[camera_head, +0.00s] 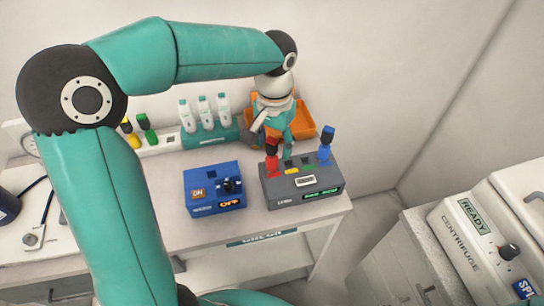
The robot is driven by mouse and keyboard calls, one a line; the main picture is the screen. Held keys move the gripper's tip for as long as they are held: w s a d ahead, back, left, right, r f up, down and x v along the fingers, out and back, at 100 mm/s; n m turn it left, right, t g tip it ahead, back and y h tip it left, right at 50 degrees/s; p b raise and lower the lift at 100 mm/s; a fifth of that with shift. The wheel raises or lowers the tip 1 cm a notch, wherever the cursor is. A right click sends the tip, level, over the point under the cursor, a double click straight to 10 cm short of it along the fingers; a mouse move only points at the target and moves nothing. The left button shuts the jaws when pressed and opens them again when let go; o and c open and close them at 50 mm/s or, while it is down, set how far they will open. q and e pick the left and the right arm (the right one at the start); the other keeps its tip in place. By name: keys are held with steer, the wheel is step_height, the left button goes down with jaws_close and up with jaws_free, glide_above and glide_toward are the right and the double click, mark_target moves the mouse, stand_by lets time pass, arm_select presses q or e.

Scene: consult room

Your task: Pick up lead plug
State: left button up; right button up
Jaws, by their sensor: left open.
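A red lead plug (272,164) stands upright at the left end of a grey device (327,191) on the white table. A blue plug (326,142) stands at that device's right end. A green plug (147,128) and a yellow plug (129,137) stand in a pale rack at the back left. My left gripper (271,140) points down at the top of the red plug, open. Its fingers overlap the plug's top in the picture; I cannot tell whether they touch it. My right gripper is out of view.
A blue box (214,188) with a knob stands left of the grey device. Several white bottles (205,112) stand in a teal rack behind. An orange tray (306,129) lies behind the gripper. A centrifuge (468,237) stands lower right. My left arm hides part of the table.

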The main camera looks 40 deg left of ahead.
arm_select(q)
steer(key=f, duration=0.1)
steer(key=f+p, duration=0.1)
steer(key=f, duration=0.1)
steer(key=a+f, duration=0.1)
steer(key=f, duration=0.1)
steer(key=shift+w, duration=0.2)
steer(key=shift+f, duration=0.5)
jaws_close()
steer(key=shift+r, duration=0.1)
step_height(320, 180, up, 19)
step_height(320, 180, up, 5)
steer(key=p, duration=0.3)
glide_above(272, 156)
steer(key=w+a, duration=0.1)
steer(key=shift+w, duration=0.2)
stand_by(0.4)
